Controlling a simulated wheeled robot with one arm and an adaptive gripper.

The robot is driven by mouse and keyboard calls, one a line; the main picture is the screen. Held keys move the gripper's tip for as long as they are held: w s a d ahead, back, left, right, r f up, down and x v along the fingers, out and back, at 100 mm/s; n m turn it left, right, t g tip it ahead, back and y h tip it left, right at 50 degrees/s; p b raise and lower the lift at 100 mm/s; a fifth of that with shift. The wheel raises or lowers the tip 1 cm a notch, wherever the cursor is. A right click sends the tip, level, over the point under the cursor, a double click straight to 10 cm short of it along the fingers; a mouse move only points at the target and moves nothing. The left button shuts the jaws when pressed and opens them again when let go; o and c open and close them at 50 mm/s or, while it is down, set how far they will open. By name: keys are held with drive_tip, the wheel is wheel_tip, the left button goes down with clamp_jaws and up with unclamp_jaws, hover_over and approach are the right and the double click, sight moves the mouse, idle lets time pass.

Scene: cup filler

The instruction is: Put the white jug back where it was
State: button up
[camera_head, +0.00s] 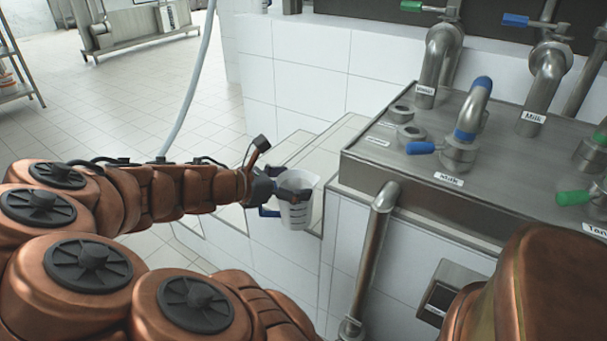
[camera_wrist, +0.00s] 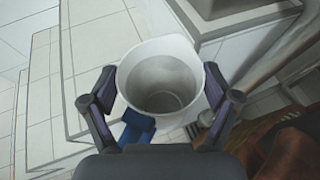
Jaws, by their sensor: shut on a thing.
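The white jug (camera_head: 297,207) is upright in the head view, with dark measuring marks on its side and a blue handle (camera_head: 268,212) at its left. In the wrist view I look down into the jug (camera_wrist: 160,80), and its inside looks empty. My gripper (camera_head: 285,190) is shut on the jug, with one dark finger on each side of it. The fingers also show in the wrist view (camera_wrist: 165,95), and the blue handle (camera_wrist: 137,127) is below the rim between them. The jug is in front of a tiled ledge (camera_head: 335,135); I cannot tell whether its base touches anything.
A steel counter (camera_head: 400,190) with several pipes and blue and green valves stands at the right. A steel pipe (camera_head: 372,255) runs down its front, close right of the jug. A pale hose (camera_head: 190,90) hangs behind my arm. Open tiled floor lies at the left.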

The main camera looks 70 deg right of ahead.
drive_tip(key=w+d+f+b, duration=0.1)
drive_tip(key=d+f+b, duration=0.1)
drive_tip(key=d, duration=0.4)
drive_tip(key=w+d+f+b, duration=0.1)
drive_tip(key=d+f+b, duration=0.1)
drive_tip(key=d, duration=0.5)
drive_tip(key=shift+w+f+b, duration=0.25)
drive_tip(key=shift+f+b, duration=0.15)
drive_tip(key=shift+b, duration=0.2)
drive_tip(key=shift+f, duration=0.1)
drive_tip(key=o, duration=1.5)
drive_tip(key=p+v, duration=0.3)
drive_tip(key=v, duration=0.9)
